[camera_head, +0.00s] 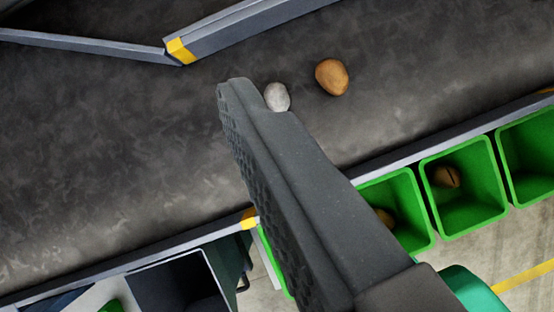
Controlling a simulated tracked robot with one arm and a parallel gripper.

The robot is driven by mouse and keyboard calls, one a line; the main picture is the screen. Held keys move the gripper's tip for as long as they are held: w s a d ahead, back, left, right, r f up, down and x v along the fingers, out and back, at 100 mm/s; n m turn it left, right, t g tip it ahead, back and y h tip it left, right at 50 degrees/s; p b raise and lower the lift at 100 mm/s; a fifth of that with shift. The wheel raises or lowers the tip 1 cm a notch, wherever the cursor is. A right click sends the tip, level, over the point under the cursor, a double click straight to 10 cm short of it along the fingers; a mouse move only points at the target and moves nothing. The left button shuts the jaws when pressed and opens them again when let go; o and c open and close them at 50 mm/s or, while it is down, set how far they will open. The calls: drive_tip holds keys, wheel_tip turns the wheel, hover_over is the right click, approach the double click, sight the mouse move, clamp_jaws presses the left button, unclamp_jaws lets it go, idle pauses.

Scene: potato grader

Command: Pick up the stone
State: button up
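The stone (277,97) is small, pale grey and rounded. It lies on the dark belt (110,130), in the upper middle of the view. My gripper (240,90) reaches up from the lower right, and its tip shows just left of the stone. The finger's edge overlaps the stone's lower left side in the picture; whether they touch I cannot tell. A ribbed face shows on the finger's left side. I cannot make out a separate second finger or a gap between fingers.
A brown potato (332,77) lies on the belt just right of the stone. A grey guide bar with a yellow end (180,50) stands above. A metal rail (390,163) edges the belt, with green bins (470,218) beyond it, some holding potatoes. The left belt is clear.

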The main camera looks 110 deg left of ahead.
drive_tip(key=w+d+f+m+g+p, duration=0.1)
drive_tip(key=w+d+f+m+g, duration=0.1)
drive_tip(key=f, duration=0.4)
drive_tip(key=w+d+f+m+g+p, duration=0.1)
drive_tip(key=w+d+f+m+g, duration=0.15)
drive_tip(key=f, duration=0.45)
drive_tip(key=m+g+y+p, duration=0.1)
drive_tip(key=m+g+p, duration=0.1)
drive_tip(key=m+g, duration=0.25)
hover_over(276, 96)
wheel_tip(276, 96, down, 13)
drive_tip(key=shift+t, duration=0.3)
drive_tip(key=f, duration=0.8)
drive_tip(key=shift+s+a+f, duration=0.15)
drive_tip(key=shift+s+a, duration=0.05)
drive_tip(key=shift+a, duration=0.05)
drive_tip(key=shift+w+d+f, duration=0.1)
drive_tip(key=shift+d+f, duration=0.05)
drive_tip(key=shift+f, duration=1.3)
drive_tip(key=shift+w+d+f, duration=0.1)
drive_tip(key=shift+f, duration=1.3)
drive_tip(key=c, duration=1.1)
